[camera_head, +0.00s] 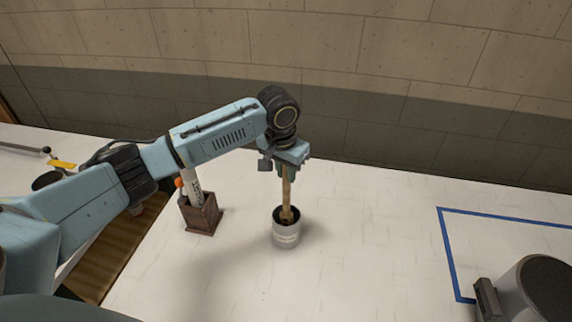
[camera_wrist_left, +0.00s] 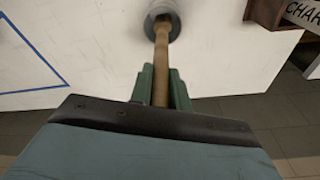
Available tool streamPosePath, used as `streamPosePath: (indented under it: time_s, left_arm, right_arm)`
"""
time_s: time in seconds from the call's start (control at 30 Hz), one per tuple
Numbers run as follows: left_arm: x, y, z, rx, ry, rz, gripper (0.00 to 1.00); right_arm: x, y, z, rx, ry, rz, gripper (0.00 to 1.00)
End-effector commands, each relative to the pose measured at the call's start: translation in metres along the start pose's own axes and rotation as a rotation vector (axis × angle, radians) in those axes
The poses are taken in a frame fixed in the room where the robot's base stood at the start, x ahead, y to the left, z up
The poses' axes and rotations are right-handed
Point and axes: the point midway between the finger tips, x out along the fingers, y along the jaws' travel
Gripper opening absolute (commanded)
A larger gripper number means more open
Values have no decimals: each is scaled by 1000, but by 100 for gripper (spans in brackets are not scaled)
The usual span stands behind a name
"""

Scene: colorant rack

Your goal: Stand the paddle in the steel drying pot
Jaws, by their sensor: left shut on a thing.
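The wooden paddle (camera_head: 286,192) hangs upright below my left gripper (camera_head: 287,166), which is shut on its upper part. The paddle's lower end is at the mouth of the steel drying pot (camera_head: 286,236) and looks to be inside the rim. The pot stands on the white table. In the left wrist view the paddle (camera_wrist_left: 161,62) runs from between the green fingers of the gripper (camera_wrist_left: 162,84) to the round pot (camera_wrist_left: 158,22), whose inside is blurred. I cannot tell whether the paddle touches the pot's bottom. My right gripper is not clearly seen.
A dark wooden box (camera_head: 201,214) holding white and orange-tipped items stands left of the pot. A blue tape outline (camera_head: 448,250) marks the table at right. A rod and a yellow item (camera_head: 62,164) lie at far left. The table between pot and tape is clear.

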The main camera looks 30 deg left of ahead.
Motion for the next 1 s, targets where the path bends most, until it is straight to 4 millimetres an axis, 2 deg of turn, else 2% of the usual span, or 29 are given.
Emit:
streamPosePath:
  time_s: [0.47, 0.5, 0.7, 1.0]
  left_arm:
    - [6, 0, 1, 0, 1, 0, 0]
    - [6, 0, 1, 0, 1, 0, 19]
    - [6, 0, 1, 0, 1, 0, 43]
    - [4, 0, 1, 0, 1, 0, 43]
  right_arm:
    - [1, -1, 1, 1, -1, -2, 50]
    - [1, -1, 1, 1, -1, -2, 50]
    - [1, -1, 1, 1, -1, -2, 50]
    - [1, -1, 1, 1, -1, -2, 50]
